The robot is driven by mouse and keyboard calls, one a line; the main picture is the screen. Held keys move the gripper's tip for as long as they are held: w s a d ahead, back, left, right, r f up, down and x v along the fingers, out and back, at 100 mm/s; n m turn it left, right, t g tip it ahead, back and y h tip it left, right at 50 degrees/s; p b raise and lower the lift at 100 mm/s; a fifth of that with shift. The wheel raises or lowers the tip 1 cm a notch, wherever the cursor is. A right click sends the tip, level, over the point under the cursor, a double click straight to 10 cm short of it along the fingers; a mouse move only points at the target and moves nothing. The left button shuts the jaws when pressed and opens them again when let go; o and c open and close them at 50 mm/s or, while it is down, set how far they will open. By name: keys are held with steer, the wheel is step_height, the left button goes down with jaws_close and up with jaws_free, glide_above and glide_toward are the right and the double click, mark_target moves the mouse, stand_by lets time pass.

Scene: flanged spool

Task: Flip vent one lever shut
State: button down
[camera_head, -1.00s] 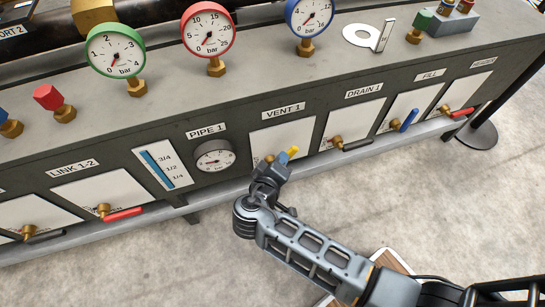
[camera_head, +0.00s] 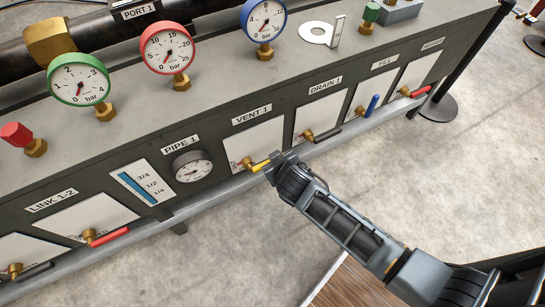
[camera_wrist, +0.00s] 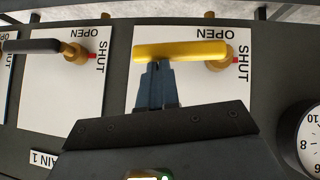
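The vent one lever (camera_head: 261,167) is a yellow handle on a brass valve stem (camera_head: 247,163), in front of a white plate under the VENT 1 label (camera_head: 251,114). In the wrist view the yellow lever (camera_wrist: 180,51) lies across the plate, pointing left from its stem. OPEN is printed above the stem and SHUT beside it, by a red mark. My gripper (camera_wrist: 157,66) has its two fingers close together, with the tips at the lever's lower edge in that view. I cannot tell whether they touch it. In the head view my gripper (camera_head: 274,162) is at the lever's free end.
The black DRAIN 1 lever (camera_head: 327,134) is to the right, with the blue FILL lever (camera_head: 372,106) and a red lever (camera_head: 420,92) beyond. A round PIPE 1 gauge (camera_head: 192,166) is to the left. A grey rail (camera_head: 205,205) runs below the plates.

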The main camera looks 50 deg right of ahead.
steer(key=shift+s+d+f, duration=0.1)
steer(key=shift+d+f, duration=0.2)
steer(key=shift+f, duration=0.15)
steer(key=shift+s+d+f, duration=0.1)
steer(key=shift+f, duration=0.05)
stand_by(0.3)
steer(key=s+a+r+p, duration=0.2)
steer(key=s+r+p, duration=0.3)
steer(key=r, duration=0.6)
steer(key=shift+s+a+r, duration=0.2)
steer(key=shift+s+r, duration=0.05)
steer(key=shift+s, duration=0.5)
steer(key=shift+s, duration=0.1)
